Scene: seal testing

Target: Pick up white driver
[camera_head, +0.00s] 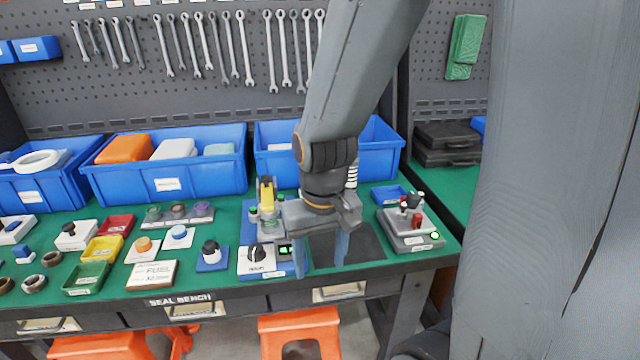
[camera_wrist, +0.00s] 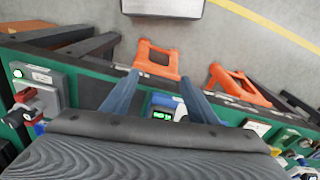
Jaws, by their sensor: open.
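My gripper (camera_head: 320,264) is open over the front edge of the green bench, its two blue fingers pointing down. In the wrist view my gripper (camera_wrist: 158,78) has nothing between its fingertips. I cannot pick out a white driver for certain. A white ribbed upright piece (camera_head: 352,174) shows just behind my gripper in the head view, partly hidden by it; I cannot tell whether it is the driver. The dark mat (camera_head: 366,243) lies behind and to the right of the fingers.
A test unit with a dial (camera_head: 259,257) stands close left of the fingers. A grey unit with red-handled parts (camera_head: 412,241) stands to the right. Blue bins (camera_head: 218,185) line the back, below hanging wrenches. Small trays and parts crowd the left. An orange stool (camera_head: 300,322) stands below.

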